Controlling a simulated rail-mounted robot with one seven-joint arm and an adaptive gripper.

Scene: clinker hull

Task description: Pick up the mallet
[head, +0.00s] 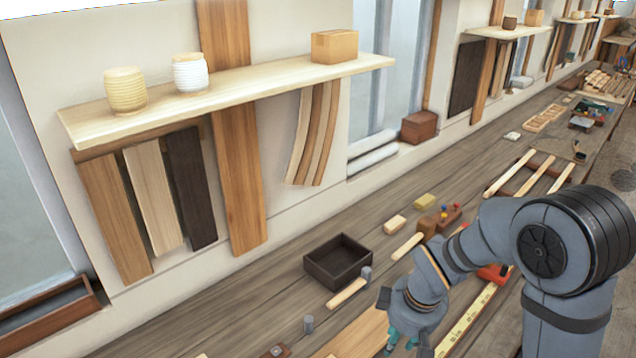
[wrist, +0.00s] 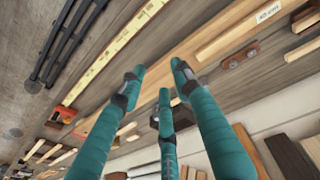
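What looks like the mallet (head: 407,246) lies on the bench, with a pale wooden handle and a brown block-shaped head near the tool block. A second handled tool (head: 347,290), with a small grey head, lies closer in, in front of the dark tray. My gripper (head: 403,343) is low over the near part of the bench, nearer the camera than both tools and apart from them. In the wrist view its teal fingers (wrist: 158,78) are spread, with nothing between them. I cannot pick out the mallet surely in the wrist view.
An open dark tray (head: 338,262) stands by the wall side. A brown block with coloured handles (head: 447,215) is beside the mallet. A yellow ruler (head: 466,320) and a long pale plank (wrist: 235,32) lie near my gripper. A grey cylinder (head: 308,324) stands left of it.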

